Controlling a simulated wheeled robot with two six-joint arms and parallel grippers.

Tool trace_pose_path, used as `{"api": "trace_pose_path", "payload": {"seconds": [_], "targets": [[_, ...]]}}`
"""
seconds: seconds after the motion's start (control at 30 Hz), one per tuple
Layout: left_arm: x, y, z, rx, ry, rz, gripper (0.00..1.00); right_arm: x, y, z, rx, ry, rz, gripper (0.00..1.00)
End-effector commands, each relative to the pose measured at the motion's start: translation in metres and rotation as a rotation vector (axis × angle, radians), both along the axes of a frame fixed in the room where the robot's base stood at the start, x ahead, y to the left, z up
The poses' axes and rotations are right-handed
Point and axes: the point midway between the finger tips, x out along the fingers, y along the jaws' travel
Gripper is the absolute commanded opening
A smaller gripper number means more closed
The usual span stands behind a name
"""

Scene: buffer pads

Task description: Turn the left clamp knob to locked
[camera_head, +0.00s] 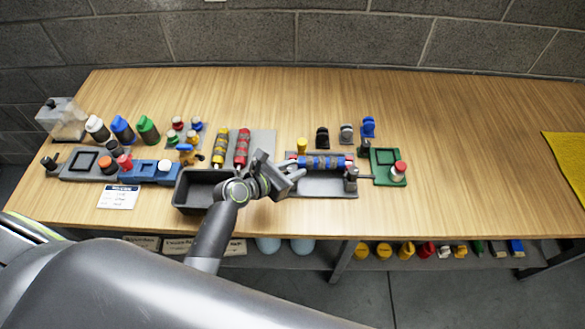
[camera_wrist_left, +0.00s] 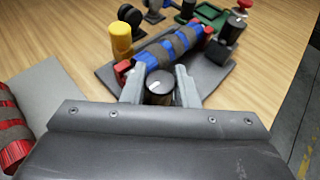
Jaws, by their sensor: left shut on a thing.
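My left gripper (camera_head: 292,180) reaches in at the left end of a grey fixture plate (camera_head: 325,187). In the left wrist view, its two fingers (camera_wrist_left: 159,86) are shut on a black round knob (camera_wrist_left: 160,88) with a short white mark on top. The gripper hides this knob in the head view. A blue roll with grey bands (camera_head: 325,162) lies across the plate; it also shows in the left wrist view (camera_wrist_left: 172,48), just beyond the knob. Another black knob (camera_head: 351,173) stands at the plate's right end. My right gripper is not in view.
A yellow post (camera_head: 302,146) stands behind the roll's left end. A dark open bin (camera_head: 192,205) sits left of the gripper, with red and yellow rolls behind it. A green fixture (camera_head: 385,160) stands to the right.

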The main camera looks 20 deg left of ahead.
Motion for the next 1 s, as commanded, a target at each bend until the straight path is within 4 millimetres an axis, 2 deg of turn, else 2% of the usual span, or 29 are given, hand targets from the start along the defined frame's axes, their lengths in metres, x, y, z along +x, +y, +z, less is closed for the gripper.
{"api": "trace_pose_path", "payload": {"seconds": [0.27,1.0], "targets": [[0.0009,0.0011,0.0002,0.002,0.000,-0.172,0.04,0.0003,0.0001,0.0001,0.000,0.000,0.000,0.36],[0.0022,0.0003,0.0005,0.000,-0.002,-0.871,0.04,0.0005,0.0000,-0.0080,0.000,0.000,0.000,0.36]]}}
